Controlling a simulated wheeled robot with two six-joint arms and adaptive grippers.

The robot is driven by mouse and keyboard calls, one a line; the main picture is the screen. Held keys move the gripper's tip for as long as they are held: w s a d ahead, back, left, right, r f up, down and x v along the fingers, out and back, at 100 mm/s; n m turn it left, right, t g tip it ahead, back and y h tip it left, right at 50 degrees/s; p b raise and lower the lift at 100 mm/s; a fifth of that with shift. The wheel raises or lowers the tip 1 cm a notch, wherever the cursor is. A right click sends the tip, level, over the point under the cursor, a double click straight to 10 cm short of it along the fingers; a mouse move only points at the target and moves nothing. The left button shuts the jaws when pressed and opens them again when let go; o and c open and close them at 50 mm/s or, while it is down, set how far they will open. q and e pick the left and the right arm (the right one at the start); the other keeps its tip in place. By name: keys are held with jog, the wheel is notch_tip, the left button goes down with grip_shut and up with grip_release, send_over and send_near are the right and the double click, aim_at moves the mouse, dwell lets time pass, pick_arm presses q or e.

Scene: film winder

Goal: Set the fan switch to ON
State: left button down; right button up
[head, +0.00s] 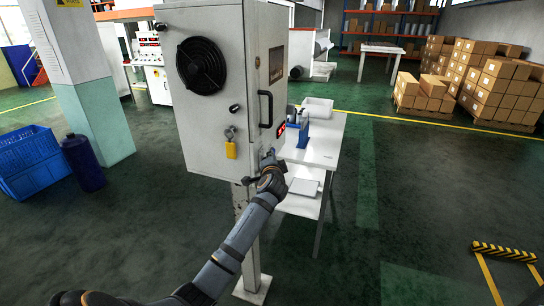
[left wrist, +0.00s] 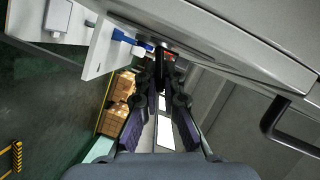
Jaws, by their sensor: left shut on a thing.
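A grey control cabinet (head: 215,120) stands on a post, with a round black fan grille (head: 201,65) on its left face. My left gripper (head: 269,162) is at the lower part of the cabinet's narrow right face, below the black door handle (head: 265,108). In the left wrist view the fingers of my left gripper (left wrist: 163,58) come together on a small dark part against the cabinet face, which appears to be the fan switch. The fingers hide most of it, so its setting cannot be read. My right gripper is in neither view.
A white table (head: 325,140) with a white tray (head: 318,103) stands close behind. The floor to the right is open, with stacked boxes (head: 495,85) beyond.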

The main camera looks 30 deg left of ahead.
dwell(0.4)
pick_arm(q)
jog(key=c, duration=1.5)
grip_release()
jog(key=v, duration=1.2)
